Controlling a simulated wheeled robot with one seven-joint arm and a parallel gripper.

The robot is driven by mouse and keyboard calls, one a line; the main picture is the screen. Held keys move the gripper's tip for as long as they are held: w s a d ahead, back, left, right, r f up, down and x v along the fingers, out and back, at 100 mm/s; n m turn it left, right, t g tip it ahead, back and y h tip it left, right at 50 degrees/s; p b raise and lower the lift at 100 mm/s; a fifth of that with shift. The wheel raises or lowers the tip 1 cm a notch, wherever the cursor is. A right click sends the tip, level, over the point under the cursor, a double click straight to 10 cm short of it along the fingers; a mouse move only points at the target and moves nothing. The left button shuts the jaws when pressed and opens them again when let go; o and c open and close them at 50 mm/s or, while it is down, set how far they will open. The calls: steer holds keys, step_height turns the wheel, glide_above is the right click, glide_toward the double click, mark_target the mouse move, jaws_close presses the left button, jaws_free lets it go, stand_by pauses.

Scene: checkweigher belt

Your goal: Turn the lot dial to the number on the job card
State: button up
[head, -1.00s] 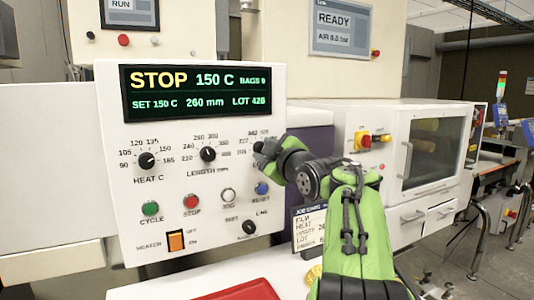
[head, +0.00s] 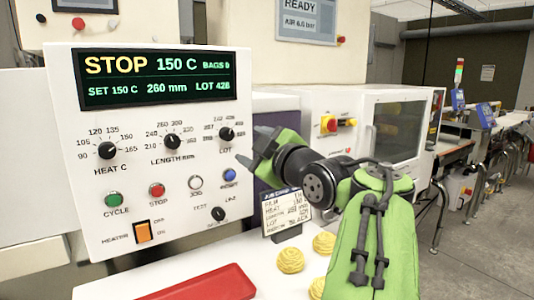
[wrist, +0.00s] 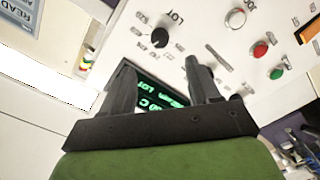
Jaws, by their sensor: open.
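The lot dial (head: 226,134) is a black knob at the right of the white control panel, with a ring of small numbers around it. It shows fully in the wrist view (wrist: 160,38), beyond my fingers. My gripper (head: 252,146) is open and empty, just right of and in front of the dial, apart from it. Its fingers also show in the wrist view (wrist: 158,72). The green display (head: 155,78) reads STOP, 150 C, 260 mm and a lot number that looks like 428. The job card (head: 286,209) stands below my gripper; its lot number is too blurred to read.
Heat (head: 107,150) and length (head: 172,142) dials sit left of the lot dial, with buttons below, including a blue one (head: 229,174). A red tray (head: 205,283) and yellow bundles (head: 290,260) lie on the white surface in front.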

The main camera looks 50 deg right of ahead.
steer(key=v, duration=0.5)
steer(key=shift+s+a, duration=0.1)
steer(key=shift+s, duration=0.1)
